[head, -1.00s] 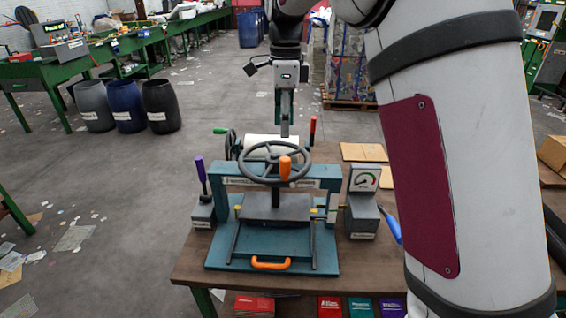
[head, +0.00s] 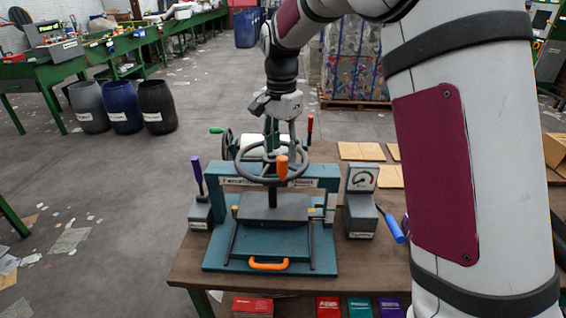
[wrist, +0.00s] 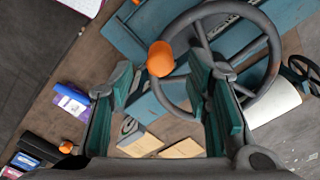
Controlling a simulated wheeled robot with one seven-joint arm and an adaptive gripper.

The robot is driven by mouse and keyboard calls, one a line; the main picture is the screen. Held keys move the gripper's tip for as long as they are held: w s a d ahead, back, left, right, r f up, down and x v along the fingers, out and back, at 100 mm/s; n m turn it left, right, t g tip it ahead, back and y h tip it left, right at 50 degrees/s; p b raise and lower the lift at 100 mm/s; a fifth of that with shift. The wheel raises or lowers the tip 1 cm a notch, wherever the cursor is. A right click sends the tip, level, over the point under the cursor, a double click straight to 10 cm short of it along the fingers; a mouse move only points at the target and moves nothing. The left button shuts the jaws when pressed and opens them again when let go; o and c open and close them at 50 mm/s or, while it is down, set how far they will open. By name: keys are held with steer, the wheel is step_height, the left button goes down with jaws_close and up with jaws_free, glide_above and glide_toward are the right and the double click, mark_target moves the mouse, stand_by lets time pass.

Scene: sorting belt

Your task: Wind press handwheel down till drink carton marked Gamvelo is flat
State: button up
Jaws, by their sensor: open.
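The teal press (head: 270,250) stands on the brown table, with its dark handwheel (head: 241,165) on top and an orange knob (head: 282,168) on the rim. A dark plate (head: 272,208) hangs below the wheel. I see no drink carton marked Gamvelo; the space under the plate is not clearly visible. My gripper (head: 278,135) points down at the wheel's far side, partly hidden by the rim. In the wrist view my open gripper (wrist: 165,95) has its two fingers apart, with the orange knob (wrist: 160,58) showing between them. The right finger overlaps the wheel rim; contact cannot be told.
A purple-handled lever (head: 197,178) is at the left. A white roller (head: 262,143) lies behind. Cardboard sheets (head: 362,151) lie at the back right.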

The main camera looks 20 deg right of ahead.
mark_target(282, 158)
steer(key=shift+f+p, duration=0.4)
steer(key=shift+f, duration=2.25)
jaws_close()
